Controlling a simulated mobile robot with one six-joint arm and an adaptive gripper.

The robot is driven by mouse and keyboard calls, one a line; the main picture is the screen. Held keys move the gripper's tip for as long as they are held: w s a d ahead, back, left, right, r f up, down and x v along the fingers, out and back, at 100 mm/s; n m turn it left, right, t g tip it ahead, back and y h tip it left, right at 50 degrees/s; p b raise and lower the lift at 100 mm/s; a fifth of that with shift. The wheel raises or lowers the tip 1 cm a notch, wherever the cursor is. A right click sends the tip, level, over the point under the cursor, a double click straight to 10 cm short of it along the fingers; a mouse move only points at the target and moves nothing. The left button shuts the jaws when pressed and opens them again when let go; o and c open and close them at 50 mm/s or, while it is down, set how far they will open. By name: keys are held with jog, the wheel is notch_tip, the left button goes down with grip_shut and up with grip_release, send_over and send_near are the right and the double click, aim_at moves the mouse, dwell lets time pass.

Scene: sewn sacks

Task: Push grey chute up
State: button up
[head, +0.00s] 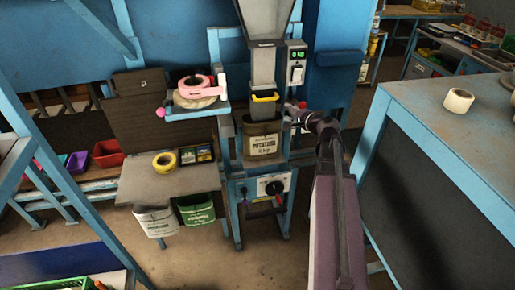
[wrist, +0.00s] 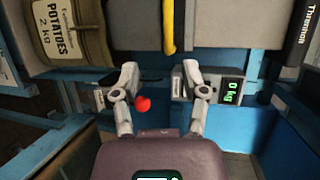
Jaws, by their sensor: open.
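The grey chute (head: 264,68) hangs under a grey hopper in the head view, with a yellow handle (head: 264,97) at its lower end. In the wrist view the chute (wrist: 220,22) and the yellow handle (wrist: 169,28) lie at the top, turned sideways. A sack (head: 262,143) marked POTATOES 2 kg is just below the chute; its mouth is partly hidden by the handle. My gripper (head: 294,112) is to the right of the chute's lower end. In the wrist view my gripper (wrist: 159,82) is open with nothing between its fingers, facing the handle.
A 0 kg display (wrist: 229,91) and a red knob (wrist: 143,104) are close to my fingers. A shelf with tape rolls (head: 196,91) is left. A blue-edged table (head: 430,80) stands at the right.

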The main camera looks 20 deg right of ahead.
jog(key=s+a+f+n+g+y+b, duration=0.1)
jog(key=s+a+f+n+g+b, duration=0.2)
jog(key=a+f+n+g, duration=0.3)
jog(key=shift+a+f+n+y+b, duration=0.3)
jog(key=shift+a+f+n, duration=0.2)
jog(key=shift+a+f, duration=2.6)
jog(key=shift+s+a+r, duration=0.15)
jog(key=shift+a+r, duration=0.45)
jog(key=s+a+f+n+g+h, duration=0.3)
jog(key=s+a+f+n+g, duration=0.1)
jog(key=s, duration=0.3)
jog(key=s+a+f+n+g+h, duration=0.3)
jog(key=s+a+n+g, duration=0.1)
jog(key=s, duration=0.3)
jog(key=shift+s+a+f+g, duration=0.25)
jog(key=shift+a+f+g, duration=0.1)
jog(key=shift+a+g, duration=0.2)
